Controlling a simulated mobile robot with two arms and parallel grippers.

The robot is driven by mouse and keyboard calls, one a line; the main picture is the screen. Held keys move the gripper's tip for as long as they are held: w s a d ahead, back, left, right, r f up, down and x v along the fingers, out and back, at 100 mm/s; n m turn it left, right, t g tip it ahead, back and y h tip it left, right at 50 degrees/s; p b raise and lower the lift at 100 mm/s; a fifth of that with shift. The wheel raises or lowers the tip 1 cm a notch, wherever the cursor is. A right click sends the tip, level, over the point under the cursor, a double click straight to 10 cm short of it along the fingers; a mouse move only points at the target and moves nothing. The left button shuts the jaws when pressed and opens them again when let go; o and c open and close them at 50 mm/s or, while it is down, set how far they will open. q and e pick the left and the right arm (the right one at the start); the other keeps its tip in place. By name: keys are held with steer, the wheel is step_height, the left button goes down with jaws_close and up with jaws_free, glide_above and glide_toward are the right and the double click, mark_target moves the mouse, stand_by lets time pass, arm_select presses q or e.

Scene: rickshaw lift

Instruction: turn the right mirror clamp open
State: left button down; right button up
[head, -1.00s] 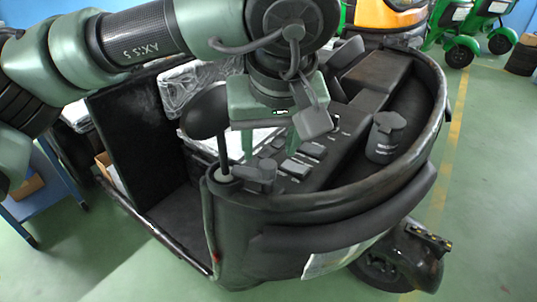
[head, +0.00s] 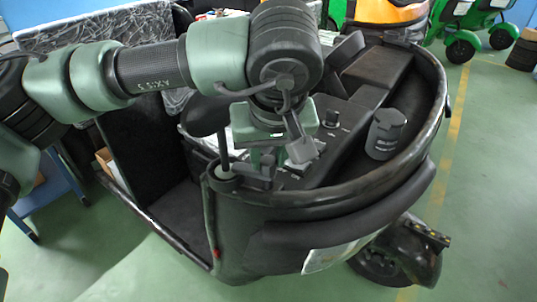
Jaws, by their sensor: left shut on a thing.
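The right mirror clamp (head: 259,172) is a small dark lever at the foot of the mirror stem, on the rim of the black rickshaw front. The exact contact is partly hidden by the gripper body. My right gripper is out of view.
The dashboard (head: 330,135) with switches and a knob lies just right of the gripper. A dark cup-shaped part (head: 386,134) stands farther right by the curved rim. A blue table (head: 45,192) is at the left. Green floor is free in front.

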arm_select(q)
steer(key=n+y+b, duration=0.1)
steer(key=n, duration=0.2)
steer(key=shift+d+f+b, duration=0.1)
steer(key=shift+b, duration=0.3)
steer(key=shift+n+g+y, duration=0.3)
steer(key=shift+n+y, duration=0.2)
steer(key=shift+n, duration=0.6)
steer(key=n, duration=0.2)
steer(key=shift+w+d+n+g+y, duration=0.1)
steer(key=shift+w+n+g+y, duration=0.05)
steer(key=shift+n+g+y, duration=0.25)
steer(key=n, duration=0.2)
steer(key=shift+r+n+g+y+p, duration=0.2)
steer(key=shift+n+g+y+p, duration=0.1)
steer(key=shift+g+p, duration=0.1)
steer(key=n+g+p, duration=0.1)
steer(key=n, duration=0.1)
steer(key=shift+w+n, duration=0.1)
steer(key=shift+n, duration=0.3)
steer(key=shift+w+n+g+p, duration=0.1)
steer(key=shift+n+g+p, duration=0.9)
steer(key=shift+n, duration=1.2)
